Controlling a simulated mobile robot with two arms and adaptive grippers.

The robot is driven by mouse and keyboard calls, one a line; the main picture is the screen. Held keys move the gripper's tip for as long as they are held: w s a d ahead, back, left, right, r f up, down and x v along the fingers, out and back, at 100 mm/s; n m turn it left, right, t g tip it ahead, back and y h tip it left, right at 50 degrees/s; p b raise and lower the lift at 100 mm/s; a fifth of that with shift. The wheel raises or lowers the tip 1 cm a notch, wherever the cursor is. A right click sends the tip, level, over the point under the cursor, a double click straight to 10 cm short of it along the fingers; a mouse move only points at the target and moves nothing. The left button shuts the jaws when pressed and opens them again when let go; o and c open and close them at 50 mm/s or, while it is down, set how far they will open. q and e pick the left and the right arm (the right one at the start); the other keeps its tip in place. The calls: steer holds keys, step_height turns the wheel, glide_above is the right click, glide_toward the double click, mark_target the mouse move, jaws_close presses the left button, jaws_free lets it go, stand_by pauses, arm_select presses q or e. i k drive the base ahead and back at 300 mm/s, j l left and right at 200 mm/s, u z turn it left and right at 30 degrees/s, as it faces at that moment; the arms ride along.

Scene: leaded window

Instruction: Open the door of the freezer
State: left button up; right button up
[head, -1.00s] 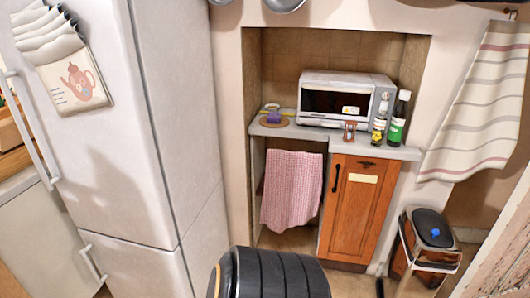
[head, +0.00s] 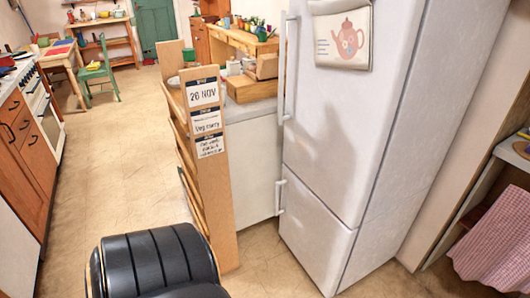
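A white fridge-freezer (head: 385,130) stands right of centre in the head view. It has a tall upper door and a shorter lower door (head: 318,225). Both doors look shut. The lower door has a short vertical handle (head: 280,197) near the top of its left edge. The upper door has a long vertical handle (head: 288,68) on its left edge. No label shows which compartment is the freezer. Neither of my grippers is in view.
A wooden rack (head: 215,215) with hanging signs stands just left of the fridge-freezer, beside a white counter unit (head: 253,165). Open floor (head: 105,165) lies to the left, with a green chair (head: 97,70) far back. A pink cloth (head: 500,240) hangs at right.

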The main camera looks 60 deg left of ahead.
mark_target(322, 243)
steer(key=u, duration=1.5)
